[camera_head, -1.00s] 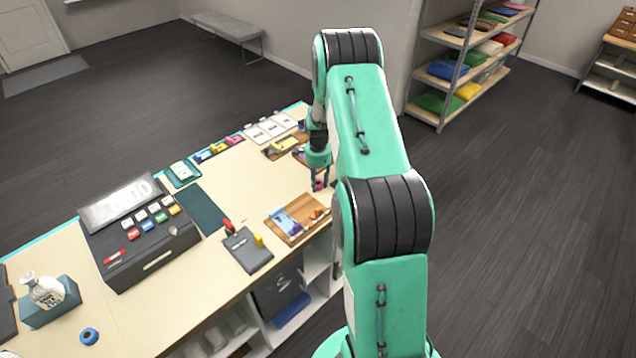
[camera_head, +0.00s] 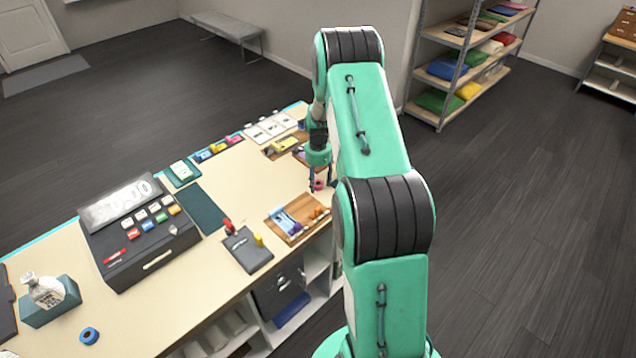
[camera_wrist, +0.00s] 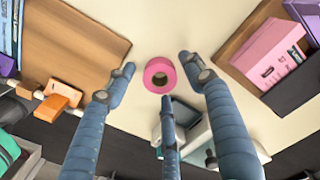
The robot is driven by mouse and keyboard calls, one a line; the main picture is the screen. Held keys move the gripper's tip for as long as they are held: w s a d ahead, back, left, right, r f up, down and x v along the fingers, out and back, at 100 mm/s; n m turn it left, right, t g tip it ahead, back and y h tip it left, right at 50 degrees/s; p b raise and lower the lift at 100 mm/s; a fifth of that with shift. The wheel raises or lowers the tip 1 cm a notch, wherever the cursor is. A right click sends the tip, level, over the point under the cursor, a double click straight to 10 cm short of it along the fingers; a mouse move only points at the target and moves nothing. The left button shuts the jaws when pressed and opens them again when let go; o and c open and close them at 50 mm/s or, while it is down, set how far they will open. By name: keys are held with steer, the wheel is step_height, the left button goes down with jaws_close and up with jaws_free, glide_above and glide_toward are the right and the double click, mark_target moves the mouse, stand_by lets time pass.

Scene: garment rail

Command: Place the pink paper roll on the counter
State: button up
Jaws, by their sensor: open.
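The pink paper roll (camera_wrist: 159,75) lies flat on the cream counter (camera_wrist: 155,28), its dark core facing up. In the wrist view it sits between the spread fingertips of my gripper (camera_wrist: 160,90), with clear gaps on both sides. My gripper is open and empty around or just above it; the exact height is hard to tell. In the head view my gripper (camera_head: 319,184) is at the counter's right end. The roll (camera_head: 319,185) shows there as a small pink patch between the fingers, partly hidden by them.
A wooden board (camera_wrist: 70,45) with an orange-topped item (camera_wrist: 59,98) lies left of the roll in the wrist view. A tray with a pink box (camera_wrist: 268,52) stands to the right. The counter's edge is close by. A cash register (camera_head: 140,240) stands farther left.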

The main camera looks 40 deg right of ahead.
mark_target(318, 183)
step_height(318, 183, up, 12)
steer(key=shift+f, duration=0.2)
stand_by(0.4)
stand_by(0.5)
steer(key=s+a+r+n+t, duration=0.1)
steer(key=s+a+r+n, duration=0.25)
steer(key=a+r, duration=0.9)
steer(key=s+a+r+n+t, duration=0.15)
steer(key=a+r+n, duration=0.35)
steer(key=a+r, duration=0.75)
steer(key=s+a+r+n+t, duration=0.1)
steer(key=s+a+r+n, duration=0.5)
steer(key=s+a+r, duration=0.35)
steer(key=s+a+n+t, duration=0.1)
steer(key=s+a+n, duration=0.2)
steer(key=s, duration=0.6)
steer(key=s+a+n+t, duration=0.1)
steer(key=s+a+n, duration=0.2)
steer(key=s+a, duration=0.3)
steer(key=s, duration=0.2)
steer(key=shift+s+a+f, duration=0.3)
steer(key=shift+s+a, duration=0.05)
steer(key=shift+a, duration=0.05)
